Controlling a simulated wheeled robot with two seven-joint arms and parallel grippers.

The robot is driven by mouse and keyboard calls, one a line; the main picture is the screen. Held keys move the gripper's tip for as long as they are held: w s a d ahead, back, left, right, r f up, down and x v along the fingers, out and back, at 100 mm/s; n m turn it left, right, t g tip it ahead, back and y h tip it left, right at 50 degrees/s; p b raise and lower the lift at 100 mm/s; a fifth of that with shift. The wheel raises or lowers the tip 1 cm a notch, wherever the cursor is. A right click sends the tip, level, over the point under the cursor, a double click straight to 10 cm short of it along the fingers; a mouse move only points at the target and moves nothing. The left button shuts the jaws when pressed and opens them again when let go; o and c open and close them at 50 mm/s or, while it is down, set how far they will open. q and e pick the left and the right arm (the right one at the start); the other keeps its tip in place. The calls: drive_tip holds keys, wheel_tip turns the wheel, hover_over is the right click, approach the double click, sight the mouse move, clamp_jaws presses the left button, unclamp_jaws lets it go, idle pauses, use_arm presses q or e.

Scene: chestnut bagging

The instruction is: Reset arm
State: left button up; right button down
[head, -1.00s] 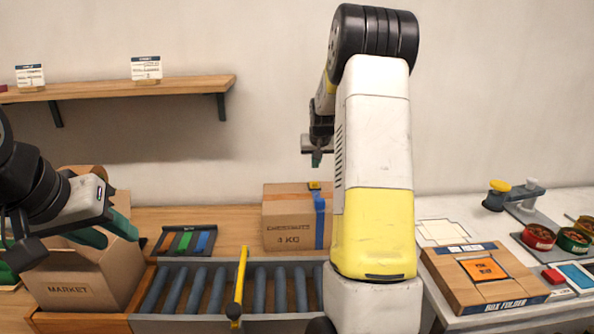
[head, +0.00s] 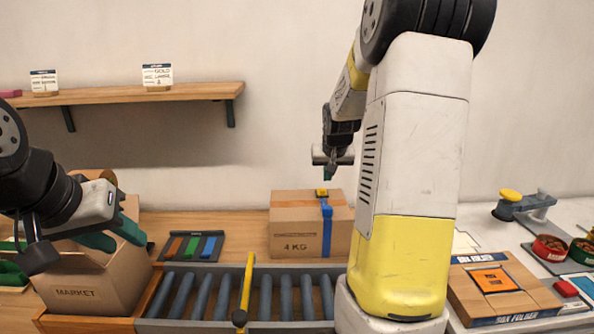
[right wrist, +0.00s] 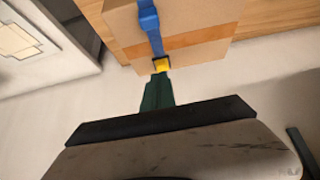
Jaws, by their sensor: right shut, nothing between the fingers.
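My right gripper (head: 330,172) hangs in the air above the taped cardboard box marked 4 KG (head: 296,243), its fingers shut and empty. In the right wrist view the green fingertips (right wrist: 157,90) lie together in front of the box's blue strap and yellow buckle (right wrist: 160,65); there is a gap I cannot measure. My left gripper (head: 116,238) is at the open MARKET carton (head: 80,290) on the left, its two green fingers apart. Cardboard shows behind them, and I see nothing clearly held. My right arm's white and yellow link fills the middle right.
A roller conveyor (head: 203,292) with a yellow bar (head: 245,285) runs in front. A tray with coloured strips (head: 193,246) lies behind it. The box folder (head: 515,300) and red and green tins (head: 550,247) are at right. A wall shelf (head: 140,95) is above left. The air between the grippers is clear.

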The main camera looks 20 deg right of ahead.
drive_tip(key=s+a+r+n+y, duration=0.1)
drive_tip(key=s+a+r+y, duration=0.1)
drive_tip(key=s+a+r, duration=0.75)
drive_tip(key=s+a+n+y, duration=0.1)
drive_tip(key=s+a, duration=0.3)
drive_tip(key=s, duration=0.5)
drive_tip(key=s+a+n, duration=0.1)
drive_tip(key=s+a, duration=0.4)
drive_tip(key=s, duration=0.5)
drive_tip(key=shift+s+f+n+y, duration=0.15)
drive_tip(key=shift+f+n+y, duration=0.15)
drive_tip(key=shift+f+y, duration=0.1)
